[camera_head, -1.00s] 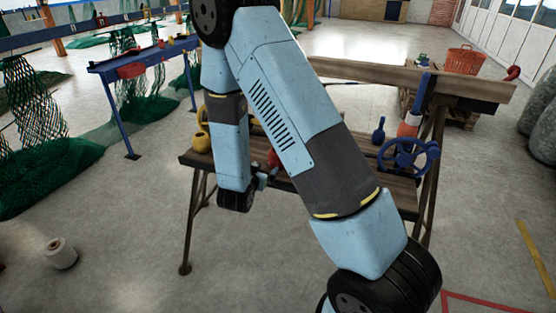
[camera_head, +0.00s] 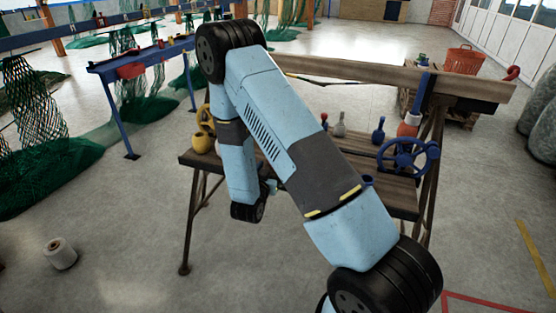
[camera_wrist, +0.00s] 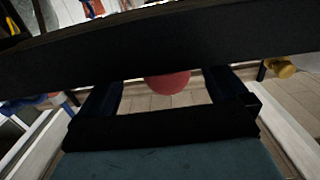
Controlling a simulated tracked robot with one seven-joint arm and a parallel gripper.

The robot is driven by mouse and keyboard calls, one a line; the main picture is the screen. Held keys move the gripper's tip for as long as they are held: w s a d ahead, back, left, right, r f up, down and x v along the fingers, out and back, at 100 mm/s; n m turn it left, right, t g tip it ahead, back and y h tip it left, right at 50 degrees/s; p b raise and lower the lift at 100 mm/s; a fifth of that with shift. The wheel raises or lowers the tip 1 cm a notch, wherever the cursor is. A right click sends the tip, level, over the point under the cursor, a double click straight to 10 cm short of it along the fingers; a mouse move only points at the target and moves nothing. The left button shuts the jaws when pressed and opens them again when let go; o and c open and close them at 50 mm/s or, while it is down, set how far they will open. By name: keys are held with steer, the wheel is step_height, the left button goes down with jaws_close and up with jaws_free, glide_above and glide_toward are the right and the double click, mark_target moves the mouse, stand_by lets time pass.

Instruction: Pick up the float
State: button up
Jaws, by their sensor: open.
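A red rounded thing, which looks like the float (camera_wrist: 168,84), shows in the wrist view between the two fingers of my gripper (camera_wrist: 166,93). A dark bar hides its upper part. The fingers are apart, one on each side, with a gap visible beside the red thing. I cannot tell how far it is from them in depth. In the head view my gripper (camera_head: 269,187) is mostly hidden by my wrist, at the front of the wooden bench (camera_head: 193,160). My arm hides the middle of the bench, and the float cannot be made out there.
A raised beam (camera_head: 360,76) runs along the back.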

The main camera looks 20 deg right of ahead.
steer(key=shift+a+x, duration=0.2)
steer(key=shift+x, duration=2.95)
steer(key=shift+w+r, duration=0.1)
steer(key=c, duration=1)
steer(key=shift+r, duration=0.15)
